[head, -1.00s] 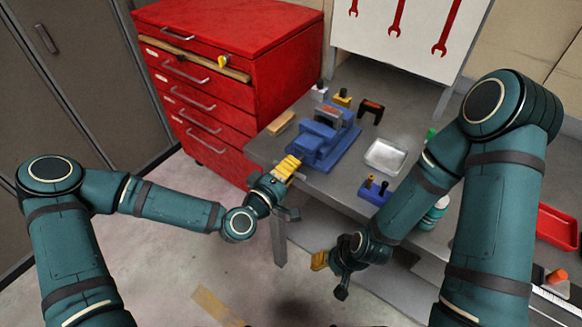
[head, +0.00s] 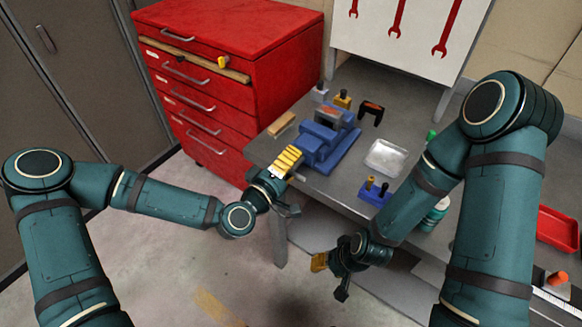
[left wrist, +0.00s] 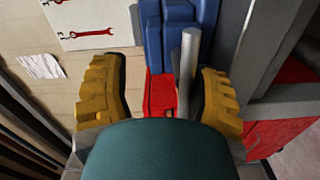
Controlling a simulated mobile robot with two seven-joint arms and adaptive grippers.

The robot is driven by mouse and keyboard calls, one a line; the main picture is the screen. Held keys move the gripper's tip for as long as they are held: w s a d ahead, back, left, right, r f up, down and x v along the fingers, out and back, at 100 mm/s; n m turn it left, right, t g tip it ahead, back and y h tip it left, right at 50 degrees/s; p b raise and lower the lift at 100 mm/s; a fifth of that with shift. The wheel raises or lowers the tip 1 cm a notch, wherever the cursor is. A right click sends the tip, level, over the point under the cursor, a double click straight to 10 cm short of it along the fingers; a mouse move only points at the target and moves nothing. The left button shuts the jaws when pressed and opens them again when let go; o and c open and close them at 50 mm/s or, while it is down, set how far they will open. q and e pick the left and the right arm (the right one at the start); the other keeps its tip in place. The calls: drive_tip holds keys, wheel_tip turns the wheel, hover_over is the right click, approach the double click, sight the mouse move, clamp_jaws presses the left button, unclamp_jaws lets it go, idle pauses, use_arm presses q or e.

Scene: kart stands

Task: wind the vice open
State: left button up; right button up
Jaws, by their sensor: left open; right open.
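The blue vice (head: 325,138) stands on the near left end of the grey workbench. In the left wrist view its blue body (left wrist: 180,25) is at the top, with a red part (left wrist: 160,95) and a grey handle bar (left wrist: 188,70) in front of it. My left gripper (head: 286,161) is at the front end of the vice. Its yellow fingers are open, and the bar appears between them (left wrist: 163,80), nearer the right finger. I cannot tell if they touch. My right gripper (head: 330,276) is open and empty, low in front of the bench edge.
On the bench (head: 340,187) are a wooden block (head: 281,124), a clear tray (head: 386,157), a blue holder (head: 374,192) and a black-and-orange piece (head: 371,112). A red drawer cabinet (head: 225,75) stands left of the bench. The floor in front is free.

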use_arm(q)
drive_tip(key=o, duration=0.4)
drive_tip(key=r, duration=0.4)
drive_tip(key=shift+w, duration=0.2)
drive_tip(key=r, duration=0.4)
drive_tip(key=shift+s+a, duration=0.25)
drive_tip(key=c, duration=0.4)
drive_tip(key=shift+d, duration=0.3)
drive_tip(key=shift+w+d, duration=0.1)
drive_tip(key=shift+w, duration=0.1)
drive_tip(key=shift+s+a, duration=0.1)
drive_tip(key=shift+a, duration=0.1)
drive_tip(key=shift+d, duration=0.1)
drive_tip(key=shift+f, duration=0.1)
drive_tip(key=shift+s, duration=0.1)
